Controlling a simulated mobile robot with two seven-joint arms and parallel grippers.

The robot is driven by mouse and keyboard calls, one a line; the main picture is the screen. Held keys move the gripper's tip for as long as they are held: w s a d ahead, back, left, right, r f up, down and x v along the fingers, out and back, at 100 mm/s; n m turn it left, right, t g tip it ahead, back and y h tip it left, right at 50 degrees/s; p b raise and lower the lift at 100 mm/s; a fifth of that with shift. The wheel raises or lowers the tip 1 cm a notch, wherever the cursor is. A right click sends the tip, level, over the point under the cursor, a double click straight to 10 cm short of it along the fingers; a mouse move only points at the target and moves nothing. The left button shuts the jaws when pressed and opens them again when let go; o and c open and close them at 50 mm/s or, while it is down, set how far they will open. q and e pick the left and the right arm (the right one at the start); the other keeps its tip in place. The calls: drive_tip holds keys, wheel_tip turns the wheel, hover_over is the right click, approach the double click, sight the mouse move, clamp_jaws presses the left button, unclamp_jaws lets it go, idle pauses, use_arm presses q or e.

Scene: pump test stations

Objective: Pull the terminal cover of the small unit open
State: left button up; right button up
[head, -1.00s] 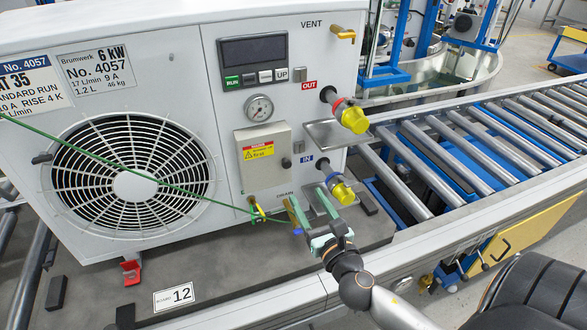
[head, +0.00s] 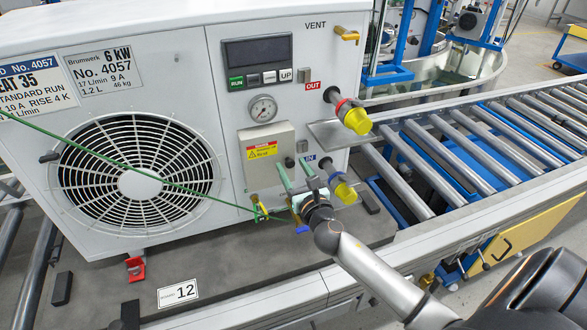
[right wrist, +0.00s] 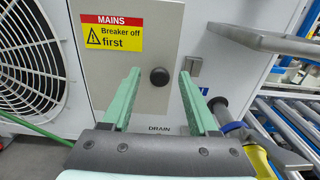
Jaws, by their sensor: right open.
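The small unit is the white pump unit (head: 220,90) with a round fan grille. Its terminal cover (head: 262,143) is a beige box front with a yellow and red mains label, and it looks closed. In the right wrist view the cover (right wrist: 140,40) has a round black knob (right wrist: 159,77) near its right edge. My right gripper (head: 292,167) is open, its green fingers pointing at the cover. In the right wrist view the fingertips (right wrist: 160,74) stand on either side of the knob; whether they touch it, I cannot tell. My left gripper is out of view.
A yellow-capped outlet (head: 355,121) and a blue-collared inlet (head: 342,187) stick out right of the cover. A grey shelf plate (head: 338,133) juts out there too. The yellow drain valve (head: 260,209) sits below, and a green cord (head: 120,167) crosses the fan.

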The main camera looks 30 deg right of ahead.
clamp_jaws()
idle(0.4)
idle(0.9)
